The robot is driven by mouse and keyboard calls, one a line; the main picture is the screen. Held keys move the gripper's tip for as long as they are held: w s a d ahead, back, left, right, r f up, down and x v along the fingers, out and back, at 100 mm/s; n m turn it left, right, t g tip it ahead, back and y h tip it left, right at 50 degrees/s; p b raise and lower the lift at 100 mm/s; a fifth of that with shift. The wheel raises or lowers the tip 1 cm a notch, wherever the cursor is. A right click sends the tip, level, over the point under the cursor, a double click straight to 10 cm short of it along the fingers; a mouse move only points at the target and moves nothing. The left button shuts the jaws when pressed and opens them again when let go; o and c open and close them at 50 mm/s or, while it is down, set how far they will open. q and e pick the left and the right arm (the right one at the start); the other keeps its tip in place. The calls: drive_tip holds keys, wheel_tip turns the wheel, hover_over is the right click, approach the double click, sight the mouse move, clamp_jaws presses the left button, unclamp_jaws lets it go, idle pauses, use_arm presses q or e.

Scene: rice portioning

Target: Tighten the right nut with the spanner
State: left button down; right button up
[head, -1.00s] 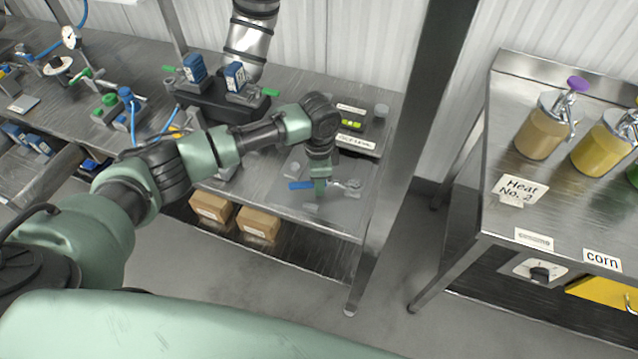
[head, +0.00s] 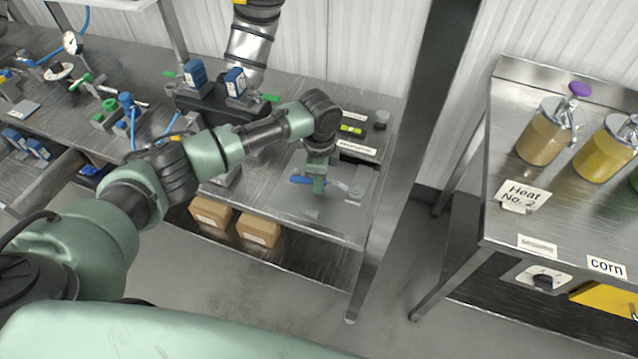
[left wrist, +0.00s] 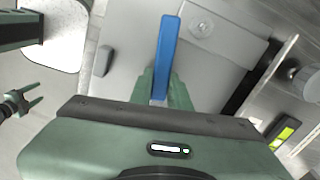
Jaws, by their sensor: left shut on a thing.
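My left gripper (head: 318,190) is shut on the spanner's blue handle (head: 301,180), over the right part of the workbench. The handle sticks out to the left of the fingers, and the metal end (head: 340,184) points right, toward a round grey nut (head: 356,191). I cannot tell whether the spanner's jaw is around the nut or beside it. In the left wrist view the blue handle (left wrist: 166,58) rises from between the fingers, and a round nut (left wrist: 200,26) shows on a grey plate. My right gripper (left wrist: 34,104) appears at that view's left edge, its fingers apart and empty.
A green-yellow level (head: 352,130) and a labelled plate (head: 356,148) lie behind the gripper. A black block with blue parts (head: 235,80) stands to the left. A table post (head: 420,130) rises at the right. Cardboard boxes (head: 258,226) sit on the shelf below.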

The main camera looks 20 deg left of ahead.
use_arm(q)
drive_tip(key=shift+w, duration=0.25)
drive_tip(key=shift+w+m+b, duration=0.35)
drive_tip(key=shift+m, duration=0.25)
drive_tip(key=shift+w+a+r+m, duration=0.1)
drive_tip(key=shift+w+m, duration=0.2)
drive_tip(key=shift+s+n+p, duration=0.75)
drive_tip(key=shift+n+p, duration=0.05)
drive_tip(key=shift+p, duration=0.65)
drive_tip(key=shift+s+d+n+p, duration=0.3)
drive_tip(key=shift+s+n+p, duration=0.55)
drive_tip(key=shift+p, duration=0.55)
drive_tip(key=shift+n, duration=0.25)
drive_tip(key=shift+r+p, duration=1.1)
drive_tip(key=shift+p, duration=0.3)
